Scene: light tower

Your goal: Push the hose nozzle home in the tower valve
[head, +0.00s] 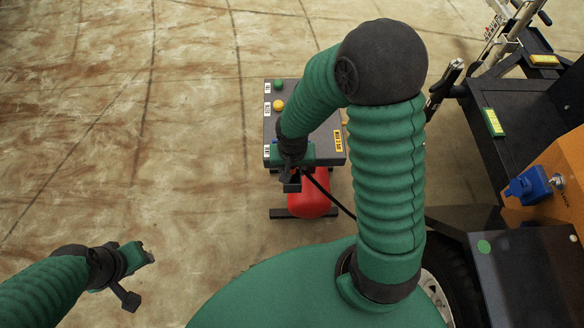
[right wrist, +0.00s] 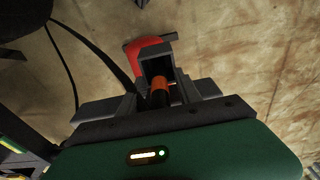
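My right gripper (head: 291,184) hangs beside the near edge of a dark grey control box, above a red tank. In the right wrist view its fingers (right wrist: 157,90) close around a short orange and black piece, which I take to be the hose nozzle (right wrist: 161,92). A black hose (head: 338,202) runs from the gripper down to the right. My left gripper (head: 146,258) is over bare floor at lower left, away from everything; its finger gap is too small to tell. I cannot make out the tower valve; no seated connection is visible.
The control box (head: 307,123) carries green and yellow buttons above the red tank (head: 309,195). At right stands the orange and black tower trailer (head: 560,165) with a blue socket (head: 527,187) and a wheel. The floor at left is clear.

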